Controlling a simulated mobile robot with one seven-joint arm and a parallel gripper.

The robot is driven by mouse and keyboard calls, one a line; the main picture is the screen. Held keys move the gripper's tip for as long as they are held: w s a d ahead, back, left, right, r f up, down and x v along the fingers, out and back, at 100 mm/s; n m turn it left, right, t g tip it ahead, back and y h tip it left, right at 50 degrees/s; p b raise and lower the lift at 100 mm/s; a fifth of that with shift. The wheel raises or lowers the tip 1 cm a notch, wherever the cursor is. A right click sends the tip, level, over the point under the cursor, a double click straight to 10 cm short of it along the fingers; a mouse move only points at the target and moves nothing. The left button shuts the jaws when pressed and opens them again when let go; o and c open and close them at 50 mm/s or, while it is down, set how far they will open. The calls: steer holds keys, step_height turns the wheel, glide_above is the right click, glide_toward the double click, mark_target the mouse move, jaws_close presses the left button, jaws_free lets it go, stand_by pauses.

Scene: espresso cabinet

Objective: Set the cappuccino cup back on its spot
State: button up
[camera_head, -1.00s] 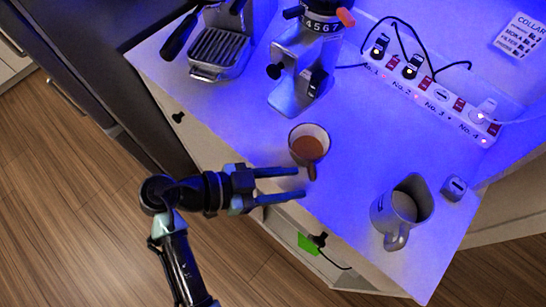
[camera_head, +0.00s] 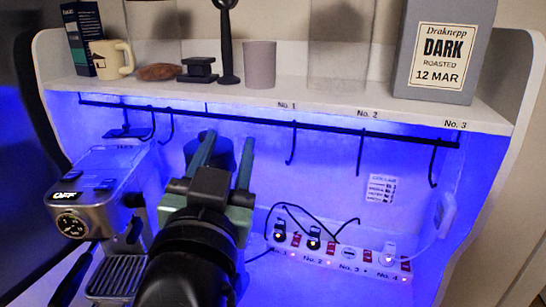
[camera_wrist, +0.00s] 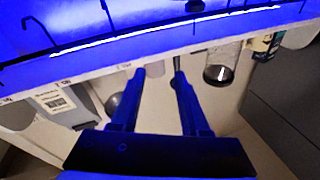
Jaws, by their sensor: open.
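The cup with brown liquid that stood on the counter is outside both current views, and I see no cup in my gripper. My gripper (camera_head: 229,143) is raised in front of the cabinet's back wall, below the upper shelf, with its fingers apart and pointing up. In the wrist view my gripper (camera_wrist: 158,73) shows two spread fingers with nothing held between them. A cream mug (camera_head: 112,58) stands at the left of the upper shelf (camera_head: 230,92). I cannot tell which place is the cup's spot.
A black rail with several empty hooks (camera_head: 292,144) hangs under the shelf. The shelf holds a grey tumbler (camera_head: 260,65), a clear container (camera_head: 339,45) and a coffee bag (camera_head: 444,50). The espresso machine (camera_head: 98,190) is left of my arm; a power strip (camera_head: 340,256) is right.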

steer(key=s+d+r+n+t, duration=0.1)
steer(key=s+d+r+t, duration=0.1)
steer(key=s+r, duration=0.3)
steer(key=s+d+r+n+t+y, duration=0.1)
steer(key=s+r+t, duration=0.4)
steer(key=r, duration=0.8)
steer(key=s+d+n, duration=0.1)
steer(key=d, duration=0.1)
steer(key=shift+s+d+r, duration=0.15)
steer(key=shift+s+d, duration=0.1)
steer(key=shift+d, duration=0.1)
